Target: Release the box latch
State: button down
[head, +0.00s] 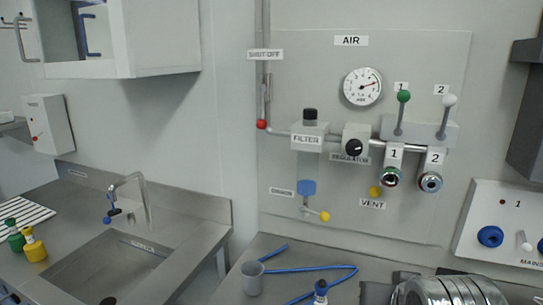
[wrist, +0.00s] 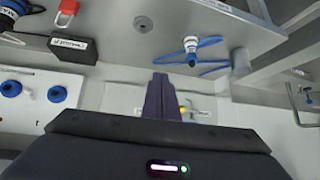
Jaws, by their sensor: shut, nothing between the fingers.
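My gripper (wrist: 161,97) shows in the wrist view, its dark fingers together and empty. They point toward a pale wall panel with a small yellow knob just beside them. The gripper is not seen in the head view. In the head view a light grey box (head: 55,121) hangs on the left wall, with a small red knob (head: 35,139) low on its front and a label too small to read. I cannot tell whether this is the box with the latch. In the wrist view a black box (wrist: 73,49) with a white label stands near the upper left; no latch is clear on it.
The head view shows a sink (head: 107,268), an air panel with a gauge (head: 362,87), and a bench with a grey cup (head: 253,279) and blue hose (head: 312,269). A red padlock (wrist: 67,10) shows in the wrist view. A wall cabinet (head: 160,37) overhangs the sink counter.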

jog(key=s+a+f+n+g+y, duration=0.1)
jog(key=s+a+f+n+g, duration=0.1)
jog(key=s+a+f, duration=0.3)
jog(key=s+g, duration=0.1)
jog(key=s, duration=0.1)
jog(key=shift+s+n, duration=0.3)
jog(key=shift+s, duration=0.1)
jog(key=c, duration=2.5)
grip_release()
